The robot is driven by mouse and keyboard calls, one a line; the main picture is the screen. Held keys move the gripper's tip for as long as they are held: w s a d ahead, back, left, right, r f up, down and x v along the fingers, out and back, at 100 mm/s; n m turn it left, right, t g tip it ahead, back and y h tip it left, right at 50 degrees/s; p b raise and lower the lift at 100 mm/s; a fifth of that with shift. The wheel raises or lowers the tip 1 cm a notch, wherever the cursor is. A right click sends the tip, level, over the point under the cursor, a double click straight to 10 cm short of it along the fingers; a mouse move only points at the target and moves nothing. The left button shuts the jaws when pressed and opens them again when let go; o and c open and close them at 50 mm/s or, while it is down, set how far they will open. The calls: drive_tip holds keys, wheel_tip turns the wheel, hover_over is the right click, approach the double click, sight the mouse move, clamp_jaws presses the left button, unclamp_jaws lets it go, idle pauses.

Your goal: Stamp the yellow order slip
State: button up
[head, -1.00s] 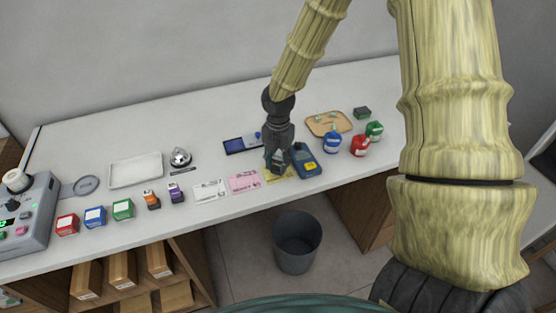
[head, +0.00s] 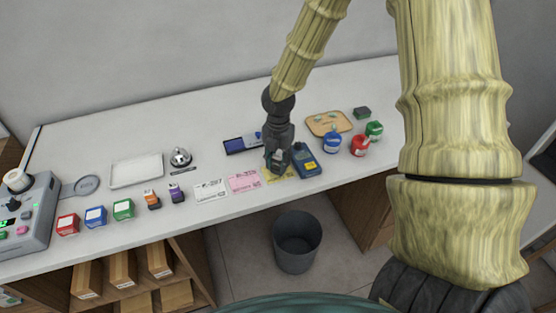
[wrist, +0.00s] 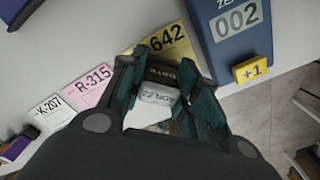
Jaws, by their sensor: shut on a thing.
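The yellow order slip (wrist: 168,38) shows the digits 642 in the wrist view, partly covered by my gripper. In the head view its visible part (head: 285,174) lies flat near the counter's front edge. My gripper (wrist: 163,112) is shut on a small stamp (wrist: 158,96), dark with a pale face reading "22 NOV". In the head view my gripper (head: 277,170) is over the left part of the yellow slip. I cannot tell whether the stamp touches the paper.
A pink slip (head: 243,181) and a white slip (head: 210,191) lie to the left. A blue device (head: 306,161) marked 002 stands close on the right. A dark-blue pad (head: 240,145) lies behind. A grey bin (head: 297,242) stands on the floor in front.

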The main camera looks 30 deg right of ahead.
drive_tip(key=shift+r+p, duration=3.5)
drive_tip(key=shift+p, duration=0.1)
